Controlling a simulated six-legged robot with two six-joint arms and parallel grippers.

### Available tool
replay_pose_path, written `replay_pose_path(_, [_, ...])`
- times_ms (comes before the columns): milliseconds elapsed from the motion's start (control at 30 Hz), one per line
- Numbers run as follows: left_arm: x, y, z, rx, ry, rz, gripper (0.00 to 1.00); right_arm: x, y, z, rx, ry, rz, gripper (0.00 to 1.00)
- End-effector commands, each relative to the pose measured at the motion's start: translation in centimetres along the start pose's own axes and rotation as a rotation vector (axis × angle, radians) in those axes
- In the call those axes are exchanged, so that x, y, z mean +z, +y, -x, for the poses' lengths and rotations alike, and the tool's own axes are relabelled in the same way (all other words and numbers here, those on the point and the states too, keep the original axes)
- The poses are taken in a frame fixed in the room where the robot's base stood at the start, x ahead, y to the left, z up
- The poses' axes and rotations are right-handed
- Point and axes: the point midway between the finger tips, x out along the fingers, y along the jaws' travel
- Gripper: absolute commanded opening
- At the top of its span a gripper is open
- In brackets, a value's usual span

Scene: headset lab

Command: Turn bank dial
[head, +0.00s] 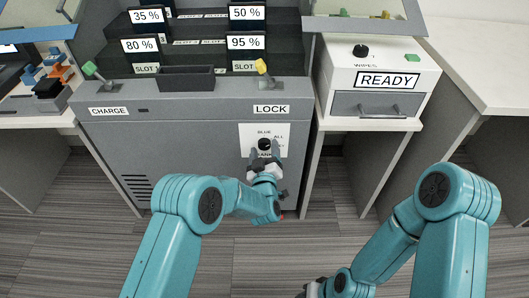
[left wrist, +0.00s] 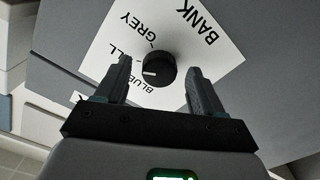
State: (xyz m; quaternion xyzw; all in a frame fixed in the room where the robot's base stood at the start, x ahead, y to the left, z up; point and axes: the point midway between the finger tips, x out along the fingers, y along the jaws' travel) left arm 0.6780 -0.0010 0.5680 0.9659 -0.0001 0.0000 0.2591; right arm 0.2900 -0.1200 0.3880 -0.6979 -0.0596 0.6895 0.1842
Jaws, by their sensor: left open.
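The bank dial (head: 264,143) is a round black knob on a white label plate (head: 281,132) on the front of the grey cabinet. In the left wrist view the dial (left wrist: 159,68) shows a short white mark towards picture left. Printed words BANK, GREY, ALL and BLUE lie around it; which one the mark points at I cannot tell. My left gripper (head: 264,157) is open just in front of the dial, one finger on each side of it in the wrist view, with gaps visible. My right gripper (head: 313,290) shows only partly at the bottom edge.
The grey cabinet (head: 190,125) carries a yellow LOCK lever (head: 263,68), a green CHARGE lever (head: 92,70) and a slotted rack with percentage signs. A white READY unit (head: 380,75) with a drawer stands at right. A side bench (head: 480,60) stands far right.

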Motion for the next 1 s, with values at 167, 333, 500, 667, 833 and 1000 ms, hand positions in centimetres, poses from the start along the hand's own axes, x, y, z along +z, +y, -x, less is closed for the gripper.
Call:
replay_pose_path(167, [0.0, 0.0, -0.3, 0.000, -0.001, -0.001, 0.68, 0.0, 0.0, -0.1, 0.000, 0.000, 0.000, 0.43])
replay_pose_path(333, [0.0, 0.0, -0.3, 0.000, -0.001, 0.000, 0.58, 0.0, 0.0, -0.1, 0.000, 0.000, 0.000, 0.43])
replay_pose_path(500, [0.0, 0.0, -0.3, 0.000, 0.000, 0.000, 0.12, 0.0, 0.0, -0.1, 0.000, 0.000, 0.000, 0.43])
replay_pose_path(667, [0.0, 0.0, -0.3, 0.000, 0.000, 0.004, 0.12, 0.0, 0.1, -0.1, 0.000, 0.000, 0.000, 0.43])
replay_pose_path(833, [0.1, -0.1, -0.3, 0.000, 0.001, 0.042, 0.12, -0.1, 0.3, -0.7, 0.000, 0.002, -0.002, 0.43])
replay_pose_path(1000, [0.3, -0.1, -0.3, 0.001, 0.002, 0.132, 0.12, -0.3, 0.8, -1.8, 0.001, 0.007, -0.007, 0.43])
